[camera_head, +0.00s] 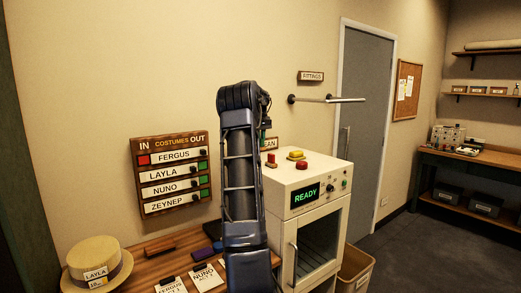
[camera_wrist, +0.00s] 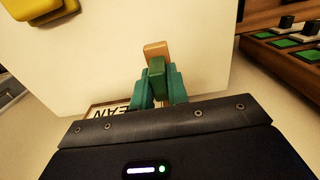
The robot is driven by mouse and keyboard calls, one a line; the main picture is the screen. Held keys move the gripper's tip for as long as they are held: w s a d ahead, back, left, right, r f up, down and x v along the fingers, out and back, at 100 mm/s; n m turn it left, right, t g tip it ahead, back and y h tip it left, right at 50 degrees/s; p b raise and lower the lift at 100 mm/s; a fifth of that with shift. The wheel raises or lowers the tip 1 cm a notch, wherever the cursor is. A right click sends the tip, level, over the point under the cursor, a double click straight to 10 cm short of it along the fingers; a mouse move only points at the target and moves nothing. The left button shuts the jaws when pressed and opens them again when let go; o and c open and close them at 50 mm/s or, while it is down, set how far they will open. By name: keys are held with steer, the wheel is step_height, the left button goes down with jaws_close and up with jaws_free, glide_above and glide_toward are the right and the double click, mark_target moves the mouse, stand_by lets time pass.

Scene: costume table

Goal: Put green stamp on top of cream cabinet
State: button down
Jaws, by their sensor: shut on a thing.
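My gripper (camera_wrist: 160,88) shows its teal fingers shut on the green stamp (camera_wrist: 157,73), a small green block with a tan end piece. The stamp appears over or against the cream cabinet's pale top (camera_wrist: 120,55) in the wrist view; I cannot tell whether it touches. In the head view the cream cabinet (camera_head: 312,178) stands right of my arm, with a "READY" display on its front. My gripper is mostly hidden behind my arm there, near the cabinet's back left corner.
A yellow stamp (camera_head: 296,155) and red pieces (camera_head: 301,166) (camera_head: 271,160) sit on the cabinet top. The yellow one also shows in the wrist view (camera_wrist: 45,8). A "CLEAN" sign (camera_wrist: 112,109) is close by my gripper. A straw hat (camera_head: 97,262) lies on the wooden table at left.

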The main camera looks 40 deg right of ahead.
steer(key=shift+f, duration=2.05)
steer(key=shift+f, duration=0.15)
steer(key=c, duration=1.4)
jaws_free()
steer(key=shift+o, duration=0.2)
